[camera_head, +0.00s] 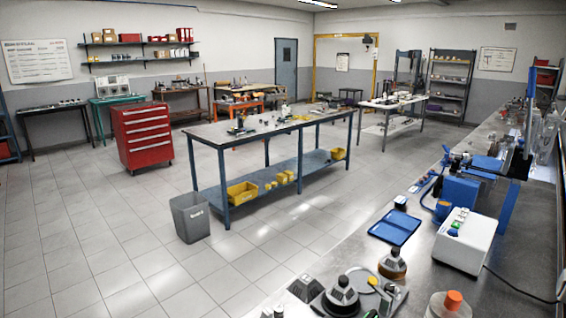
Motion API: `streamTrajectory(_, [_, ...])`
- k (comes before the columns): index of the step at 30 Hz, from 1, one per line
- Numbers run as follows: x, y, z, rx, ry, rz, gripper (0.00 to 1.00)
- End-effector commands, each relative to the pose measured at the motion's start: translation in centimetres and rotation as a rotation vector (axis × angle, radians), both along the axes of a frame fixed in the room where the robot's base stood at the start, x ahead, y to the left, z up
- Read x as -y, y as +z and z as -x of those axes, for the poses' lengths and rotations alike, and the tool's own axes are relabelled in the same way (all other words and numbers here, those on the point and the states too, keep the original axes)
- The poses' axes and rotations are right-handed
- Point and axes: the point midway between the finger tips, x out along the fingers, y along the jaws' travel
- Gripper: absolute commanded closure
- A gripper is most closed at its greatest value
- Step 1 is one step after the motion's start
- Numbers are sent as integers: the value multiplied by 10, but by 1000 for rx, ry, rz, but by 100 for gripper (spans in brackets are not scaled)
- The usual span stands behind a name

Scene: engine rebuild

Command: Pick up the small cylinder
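I cannot single out the small cylinder with certainty. A small dark round piece (400,202) stands on the right-hand bench (500,292), near a blue tray (395,227), but its exact shape is too small to tell. Small parts also lie on the long blue-legged table (215,134) in the middle of the room, too small to identify. My gripper is not in view.
A white box with coloured knobs (466,242), a dark-based device (342,296) and an orange-capped jar (447,306) crowd the near bench. A grey bin (190,217) and red tool cabinet (143,137) stand on the floor. The left floor is clear.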

Motion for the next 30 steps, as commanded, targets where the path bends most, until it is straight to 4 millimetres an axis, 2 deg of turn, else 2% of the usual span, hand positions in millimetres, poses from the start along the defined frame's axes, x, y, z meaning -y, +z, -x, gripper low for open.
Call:
streamTrajectory(11, [0, 0, 0, -1, 2, 0, 0])
streamTrajectory(15, [0, 1, 0, -1, 2, 0, 43])
streamTrajectory(30, [-1, 1, -4, 21, 13, -2, 43])
